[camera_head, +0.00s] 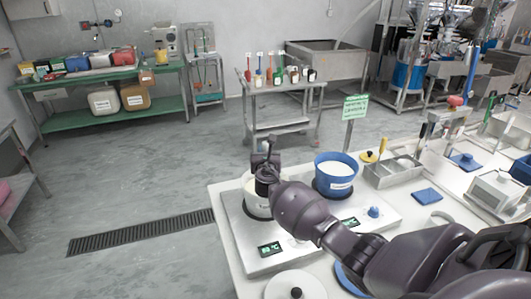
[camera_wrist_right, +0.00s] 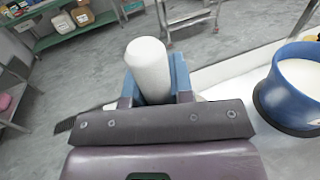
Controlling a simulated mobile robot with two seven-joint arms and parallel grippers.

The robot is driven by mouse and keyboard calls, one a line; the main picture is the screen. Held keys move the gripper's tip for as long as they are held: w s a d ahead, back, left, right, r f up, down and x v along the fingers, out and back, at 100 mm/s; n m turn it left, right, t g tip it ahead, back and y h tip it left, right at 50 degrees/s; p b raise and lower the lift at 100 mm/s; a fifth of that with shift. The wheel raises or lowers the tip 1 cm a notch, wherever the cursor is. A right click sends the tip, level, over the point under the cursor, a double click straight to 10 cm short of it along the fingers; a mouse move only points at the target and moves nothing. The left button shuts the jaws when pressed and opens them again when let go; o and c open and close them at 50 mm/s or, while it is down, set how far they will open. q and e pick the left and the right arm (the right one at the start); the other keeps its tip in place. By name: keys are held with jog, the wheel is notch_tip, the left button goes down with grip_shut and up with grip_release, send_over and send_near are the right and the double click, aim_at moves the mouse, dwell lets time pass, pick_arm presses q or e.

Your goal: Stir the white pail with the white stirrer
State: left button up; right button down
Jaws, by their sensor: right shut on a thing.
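The white pail (camera_head: 252,203) stands on the left plate of the grey two-plate scale or heater, partly hidden behind my right arm. My right gripper (camera_head: 265,168) is over the pail, pointing away from me. In the right wrist view the white stirrer's thick round handle (camera_wrist_right: 148,62) stands up between the blue-padded fingers of the gripper (camera_wrist_right: 155,88), which are shut on it. The stirrer's lower end is hidden, so I cannot tell how deep it is in the pail. My left gripper is not in view.
A blue pail (camera_head: 337,170) with white contents stands close to the right on the other plate; it also shows in the right wrist view (camera_wrist_right: 294,95). A green sign (camera_head: 355,107) stands behind it. A metal tray (camera_head: 392,172) is further right. A white lid (camera_head: 296,286) lies in front.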

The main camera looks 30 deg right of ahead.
jog(key=shift+r+p, duration=0.5)
jog(key=shift+r, duration=0.9)
notch_tip(320, 180, up, 7)
jog(key=shift+r, duration=0.15)
dwell(0.5)
jog(key=shift+r, duration=2.45)
